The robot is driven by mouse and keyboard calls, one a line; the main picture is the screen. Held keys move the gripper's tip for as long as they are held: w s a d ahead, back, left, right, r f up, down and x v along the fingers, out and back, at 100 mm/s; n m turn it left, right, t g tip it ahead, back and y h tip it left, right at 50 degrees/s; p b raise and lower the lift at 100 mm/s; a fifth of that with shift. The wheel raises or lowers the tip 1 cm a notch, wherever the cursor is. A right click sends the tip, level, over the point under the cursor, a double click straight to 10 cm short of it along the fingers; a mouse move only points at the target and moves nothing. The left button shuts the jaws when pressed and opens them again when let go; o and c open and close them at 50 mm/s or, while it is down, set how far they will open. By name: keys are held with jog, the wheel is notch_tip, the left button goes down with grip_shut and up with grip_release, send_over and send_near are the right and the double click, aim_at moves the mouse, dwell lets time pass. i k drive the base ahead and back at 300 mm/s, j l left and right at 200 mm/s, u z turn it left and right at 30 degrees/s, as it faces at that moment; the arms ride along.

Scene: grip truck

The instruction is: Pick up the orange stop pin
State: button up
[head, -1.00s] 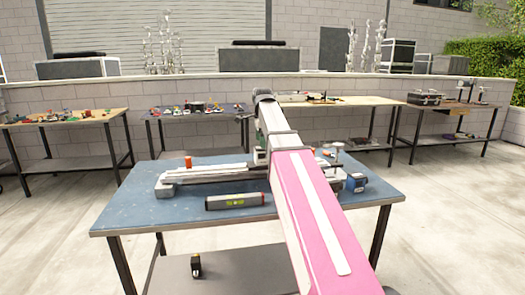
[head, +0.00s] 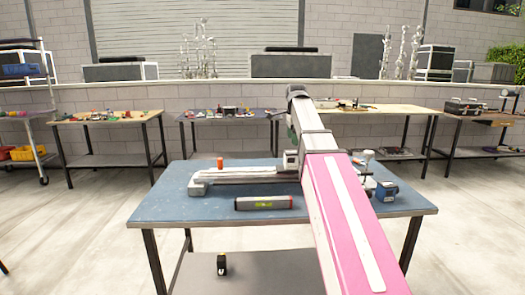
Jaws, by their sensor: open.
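The orange stop pin (head: 220,163) stands upright as a small orange cylinder near the back edge of the blue workbench (head: 165,208). It stands just behind a long grey rail assembly (head: 235,176), towards that assembly's left end. Whether it sits in a hole or on the surface is too small to tell. My pink and white arm reaches over the bench from the lower right, right of the pin. Its far end bends down behind the upper link. I cannot make out my gripper's fingers, and nothing touches the pin.
A blue box (head: 386,191) and a metal clamp (head: 367,162) stand at the bench's right. A small black and yellow item (head: 222,265) is on the lower shelf. The bench's left front is clear.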

aim_at(219, 161)
jog(key=k, duration=0.9)
